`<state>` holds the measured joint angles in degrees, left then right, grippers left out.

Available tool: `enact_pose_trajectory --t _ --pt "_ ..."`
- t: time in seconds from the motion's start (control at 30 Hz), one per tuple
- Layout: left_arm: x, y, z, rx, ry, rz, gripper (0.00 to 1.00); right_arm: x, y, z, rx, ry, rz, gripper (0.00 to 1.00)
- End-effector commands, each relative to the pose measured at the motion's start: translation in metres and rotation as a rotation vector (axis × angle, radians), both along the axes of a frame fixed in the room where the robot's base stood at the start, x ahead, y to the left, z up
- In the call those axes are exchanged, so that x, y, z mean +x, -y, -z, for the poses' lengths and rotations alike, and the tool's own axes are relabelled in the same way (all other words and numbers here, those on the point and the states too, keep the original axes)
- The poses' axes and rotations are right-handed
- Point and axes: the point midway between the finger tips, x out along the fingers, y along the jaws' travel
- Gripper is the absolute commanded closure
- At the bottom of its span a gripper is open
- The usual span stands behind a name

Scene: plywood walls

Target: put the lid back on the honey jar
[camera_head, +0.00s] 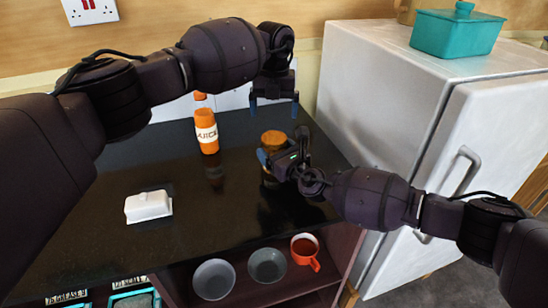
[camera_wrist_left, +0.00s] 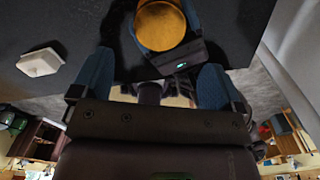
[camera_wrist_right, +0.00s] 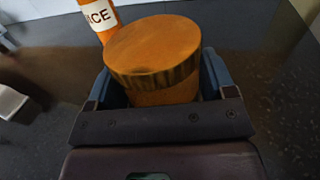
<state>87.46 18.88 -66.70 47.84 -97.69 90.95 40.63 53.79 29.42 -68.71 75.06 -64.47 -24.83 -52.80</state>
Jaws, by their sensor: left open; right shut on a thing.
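The honey jar (camera_wrist_right: 168,96) stands upright on the dark counter, and my right gripper (camera_head: 280,150) is shut around its body. The orange-brown lid (camera_wrist_right: 152,48), with a darker ribbed edge, sits on top of the jar and looks level. From above, in the left wrist view, the lid (camera_wrist_left: 160,25) shows as a round golden disc. My left gripper (camera_head: 274,101) is open and empty, pointing down above and slightly behind the jar, apart from the lid. The right gripper hides part of the jar in the head view.
An orange juice bottle (camera_head: 206,131) stands left of the jar. A white butter dish (camera_head: 148,206) is at the front left of the counter (camera_head: 110,165). A white fridge (camera_head: 385,90) with a teal pot (camera_head: 455,33) on top stands at the right. Bowls and an orange mug (camera_head: 305,251) are on the shelf below.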

Motion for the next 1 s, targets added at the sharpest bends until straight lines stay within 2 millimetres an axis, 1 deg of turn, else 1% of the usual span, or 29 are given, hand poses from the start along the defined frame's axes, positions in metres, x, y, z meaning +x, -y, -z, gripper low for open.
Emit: enact_pose_trajectory --t 0.3,0.5,0.7,0.97,1.0 --pt "-0.001 0.000 0.044 0.000 -0.002 0.000 0.07 0.000 0.000 0.000 0.001 0.001 0.001 0.90" --pt "0.000 0.000 0.065 0.000 -0.001 0.000 0.07 0.000 0.000 -0.001 0.000 0.001 0.001 0.90" --pt "0.000 0.000 0.074 0.000 0.000 0.000 0.07 0.000 0.000 -0.001 0.000 0.001 0.001 0.90" --pt "0.000 0.000 0.074 0.001 0.001 0.000 0.07 0.000 0.000 -0.001 0.000 0.001 0.001 0.90" --pt "0.000 0.000 0.074 0.001 0.001 0.000 0.10 0.000 0.000 -0.001 0.000 0.001 0.001 0.90"
